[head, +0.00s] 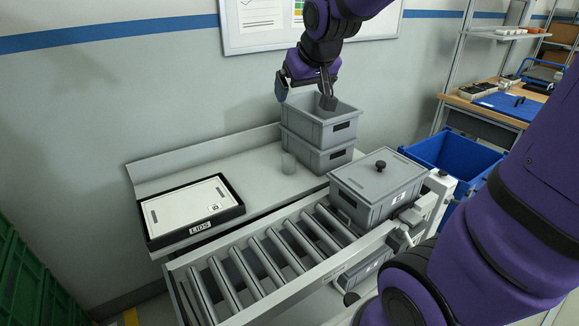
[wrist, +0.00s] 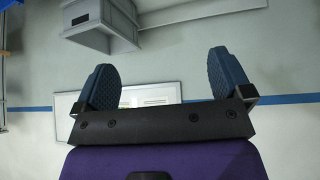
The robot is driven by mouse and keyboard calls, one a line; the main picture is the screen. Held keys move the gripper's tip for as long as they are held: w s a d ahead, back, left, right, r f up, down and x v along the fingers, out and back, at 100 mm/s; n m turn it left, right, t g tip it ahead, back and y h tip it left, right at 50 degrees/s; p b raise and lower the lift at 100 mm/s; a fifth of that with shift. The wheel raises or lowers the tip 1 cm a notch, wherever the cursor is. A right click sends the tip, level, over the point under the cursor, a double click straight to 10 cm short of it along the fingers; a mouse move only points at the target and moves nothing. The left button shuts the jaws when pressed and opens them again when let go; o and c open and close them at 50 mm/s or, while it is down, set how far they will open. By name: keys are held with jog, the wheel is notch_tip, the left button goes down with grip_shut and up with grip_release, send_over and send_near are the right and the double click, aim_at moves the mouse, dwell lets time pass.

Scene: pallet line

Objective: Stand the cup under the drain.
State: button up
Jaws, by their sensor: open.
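My gripper (head: 304,98) is in the air in front of the wall, above and slightly left of the crate stack. Its two fingers are spread and nothing is between them; the wrist view also shows the open fingers (wrist: 171,80). The cup is not visible in the wrist view. I cannot make out a drain for certain in either view.
Two open grey crates (head: 318,125) are stacked on the shelf. A lidded grey crate (head: 375,190) sits at the conveyor's (head: 265,262) right end. A lids tray (head: 193,228) lies at left. A blue bin (head: 450,160) stands at right. The shelf between tray and cup is clear.

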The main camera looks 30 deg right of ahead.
jog(key=w+d+f+t, duration=0.1)
jog(key=w+d+f, duration=0.3)
jog(key=w+f, duration=0.45)
jog(key=w+d+f+t, duration=0.1)
jog(key=w+d+f, duration=0.45)
jog(key=w, duration=0.55)
jog(key=t, duration=0.1)
send_near(289, 159)
jog(key=shift+w+a+f+m+h, duration=0.35)
jog(key=shift+w+a+f, duration=0.25)
jog(key=shift+a+f, duration=0.25)
jog(key=shift+r+x, duration=0.2)
jog(key=shift+x, duration=2.4)
jog(key=shift+w+d, duration=0.1)
jog(key=shift+d, duration=0.1)
jog(key=c, duration=1)
